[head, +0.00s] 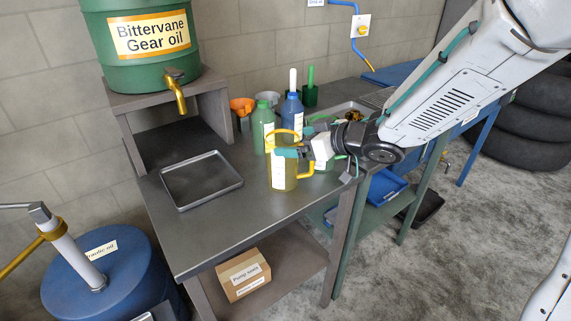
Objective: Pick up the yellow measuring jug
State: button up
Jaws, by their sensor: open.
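The yellow measuring jug (291,176) stands upright on the grey bench, near its right front part. It is see-through yellow with a white label strip and a handle on its right side. My gripper (290,153) is at the jug's upper part, reaching in from the right. Its jaws are open and overlap the jug in the picture. I cannot tell whether a finger touches the jug. My gripper and wrist hide part of its upper right side and some things behind.
A green bottle (263,125) and a blue bottle (291,108) stand close behind the jug. An orange funnel (242,106) is farther back. An empty dark tray (201,180) lies left of the jug. A green gear oil drum (138,47) sits on a raised stand. The bench's front is clear.

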aim_at(271, 140)
jog(key=x, duration=0.4)
jog(key=shift+w+a+f, duration=0.15)
jog(key=shift+w+a, duration=0.1)
jog(key=c, duration=1.4)
jog(key=shift+o, duration=0.2)
